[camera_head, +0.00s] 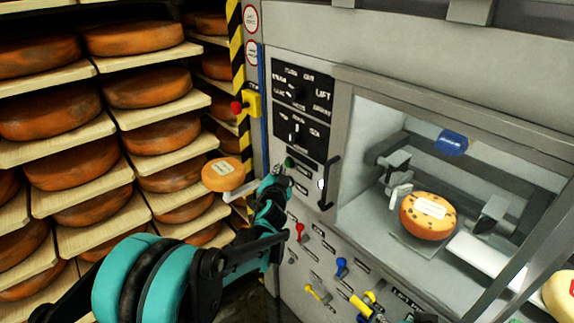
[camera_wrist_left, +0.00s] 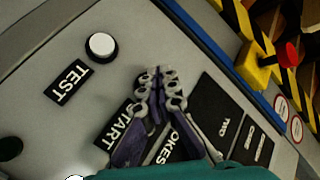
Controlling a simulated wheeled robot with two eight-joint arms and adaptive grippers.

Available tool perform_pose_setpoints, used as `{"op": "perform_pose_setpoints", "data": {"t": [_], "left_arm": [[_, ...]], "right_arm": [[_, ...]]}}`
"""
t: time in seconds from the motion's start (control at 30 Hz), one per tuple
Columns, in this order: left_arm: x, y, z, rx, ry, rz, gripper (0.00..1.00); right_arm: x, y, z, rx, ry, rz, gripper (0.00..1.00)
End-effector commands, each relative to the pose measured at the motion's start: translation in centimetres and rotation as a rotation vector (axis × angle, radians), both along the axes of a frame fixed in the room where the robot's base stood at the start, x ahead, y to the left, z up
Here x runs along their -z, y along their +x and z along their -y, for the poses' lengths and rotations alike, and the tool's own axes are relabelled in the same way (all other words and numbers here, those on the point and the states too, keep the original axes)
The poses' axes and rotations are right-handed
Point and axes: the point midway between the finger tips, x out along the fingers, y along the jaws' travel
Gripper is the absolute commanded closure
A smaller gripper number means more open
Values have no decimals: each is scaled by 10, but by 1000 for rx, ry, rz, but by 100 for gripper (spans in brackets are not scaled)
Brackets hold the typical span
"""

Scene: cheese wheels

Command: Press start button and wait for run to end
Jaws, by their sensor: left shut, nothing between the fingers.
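The start button is not clear in the left wrist view. The START label (camera_wrist_left: 122,128) shows there, partly covered by my left gripper (camera_wrist_left: 160,72). A white round button (camera_wrist_left: 102,46) sits beside the TEST label (camera_wrist_left: 68,82). In the head view a green button (camera_head: 289,162) is on the grey machine's panel. My left gripper (camera_head: 278,170) is shut and empty, just beside and below that button in the picture. I cannot tell if its tips touch the panel. My right gripper is not in view.
A cheese wheel (camera_head: 428,214) sits behind the machine's clear window, near a metal clamp (camera_head: 397,184). A dark door handle (camera_head: 329,184) is right of the gripper. Coloured levers (camera_head: 341,266) stick out below. A red emergency knob (camera_head: 236,106) and cheese racks (camera_head: 85,176) are left.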

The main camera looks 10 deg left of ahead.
Motion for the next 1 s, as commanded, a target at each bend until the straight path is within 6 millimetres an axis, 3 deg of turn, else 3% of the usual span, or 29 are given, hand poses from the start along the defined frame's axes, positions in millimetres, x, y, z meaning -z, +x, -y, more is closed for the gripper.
{"op": "perform_pose_setpoints", "data": {"t": [1.0], "left_arm": [[0, 9, 7, 1, 0, 0, 100]], "right_arm": [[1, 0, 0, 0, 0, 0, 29]]}}
